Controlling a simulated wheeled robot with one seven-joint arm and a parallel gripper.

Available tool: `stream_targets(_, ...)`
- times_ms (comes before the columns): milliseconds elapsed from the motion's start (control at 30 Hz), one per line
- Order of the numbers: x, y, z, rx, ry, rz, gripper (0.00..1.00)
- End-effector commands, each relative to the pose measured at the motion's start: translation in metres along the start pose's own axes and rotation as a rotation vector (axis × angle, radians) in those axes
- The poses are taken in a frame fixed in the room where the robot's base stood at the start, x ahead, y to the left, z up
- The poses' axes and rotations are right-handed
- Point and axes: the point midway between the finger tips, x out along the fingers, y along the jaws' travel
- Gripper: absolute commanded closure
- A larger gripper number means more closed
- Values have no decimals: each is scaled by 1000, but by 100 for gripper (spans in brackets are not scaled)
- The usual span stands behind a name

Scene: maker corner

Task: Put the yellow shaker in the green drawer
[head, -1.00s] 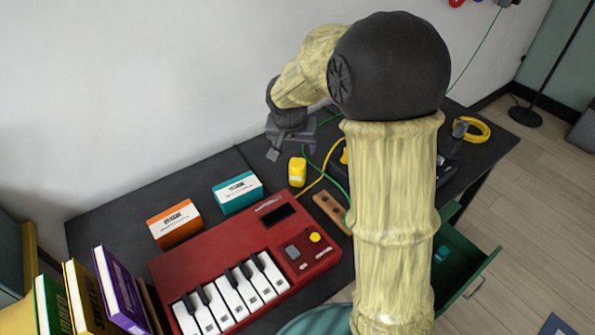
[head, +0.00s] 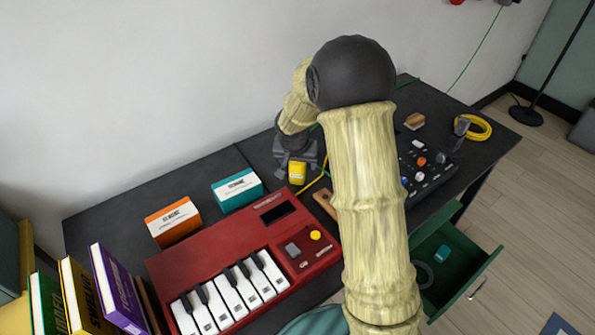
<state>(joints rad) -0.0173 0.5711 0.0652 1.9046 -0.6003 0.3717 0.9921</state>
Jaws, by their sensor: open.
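The yellow shaker (head: 297,174) stands on the dark table behind the red keyboard. My gripper (head: 297,163) is open and right at the shaker, with its fingers around or just behind the upper part. I cannot tell whether the fingers touch it. The green drawer (head: 478,268) is pulled open at the lower right, below the table top. A small teal block (head: 442,253) and a dark ring (head: 424,275) lie in it. My arm hides part of the drawer's left side.
A red keyboard (head: 200,262) fills the table front. Orange (head: 174,221) and teal (head: 237,191) boxes stand left of the shaker. A mixer (head: 425,166), a yellow cable coil (head: 478,128) and a wooden block (head: 414,121) are at right. Books (head: 117,285) stand at lower left.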

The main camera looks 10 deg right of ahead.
Motion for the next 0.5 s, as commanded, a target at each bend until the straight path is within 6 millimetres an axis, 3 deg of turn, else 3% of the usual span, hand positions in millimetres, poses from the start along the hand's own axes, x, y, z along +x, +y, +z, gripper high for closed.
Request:
stream_targets(367,4,0,0,1,0,0,31)
stream_targets(500,19,-2,3,-1,-2,1,31)
